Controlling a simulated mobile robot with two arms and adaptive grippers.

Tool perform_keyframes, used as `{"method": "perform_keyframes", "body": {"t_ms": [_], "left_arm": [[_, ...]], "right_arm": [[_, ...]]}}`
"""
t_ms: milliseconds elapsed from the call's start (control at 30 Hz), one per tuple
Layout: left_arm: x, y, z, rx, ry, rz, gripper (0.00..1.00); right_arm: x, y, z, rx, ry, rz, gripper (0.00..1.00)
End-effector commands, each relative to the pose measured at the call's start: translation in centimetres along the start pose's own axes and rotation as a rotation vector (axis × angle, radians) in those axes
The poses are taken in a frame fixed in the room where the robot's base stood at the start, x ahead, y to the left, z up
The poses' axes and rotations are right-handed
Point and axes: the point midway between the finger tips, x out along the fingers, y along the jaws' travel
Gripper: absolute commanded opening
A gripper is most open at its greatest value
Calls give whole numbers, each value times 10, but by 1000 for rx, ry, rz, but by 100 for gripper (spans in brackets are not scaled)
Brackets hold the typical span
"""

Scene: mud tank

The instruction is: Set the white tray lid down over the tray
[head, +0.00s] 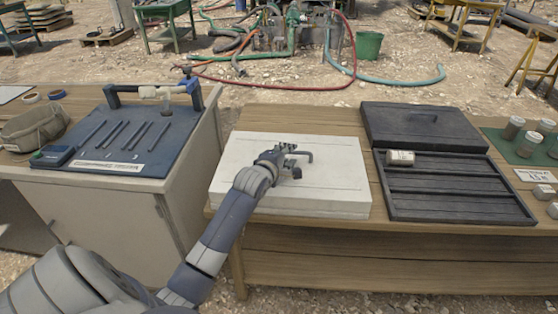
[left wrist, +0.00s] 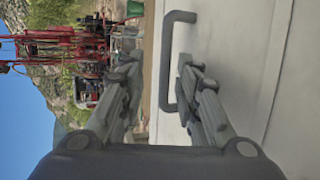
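The white tray lid (head: 335,185) lies flat and level on the wooden table, as the top of a low white block. The tray under it cannot be told apart from the lid at this size. The lid has a dark bar handle (head: 306,154), which also shows in the left wrist view (left wrist: 168,65). My left gripper (head: 283,160) is above the lid at the handle. In the left wrist view its fingers (left wrist: 157,72) are spread apart, with the handle close to the right finger; I cannot tell whether they touch. My right gripper is out of view.
A cabinet with a blue board (head: 125,140) stands to the left.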

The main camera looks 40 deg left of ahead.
Motion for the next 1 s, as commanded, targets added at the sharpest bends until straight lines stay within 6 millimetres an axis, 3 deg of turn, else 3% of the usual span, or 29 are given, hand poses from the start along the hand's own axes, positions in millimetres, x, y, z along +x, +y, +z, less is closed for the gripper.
{"method": "perform_keyframes", "body": {"t_ms": [200,400,1000], "left_arm": [[-38,0,0,0,1,1,30],[-61,0,0,-1,0,0,30],[-69,0,0,0,0,1,30]], "right_arm": [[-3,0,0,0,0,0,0],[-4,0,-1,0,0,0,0],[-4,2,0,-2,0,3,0]]}}
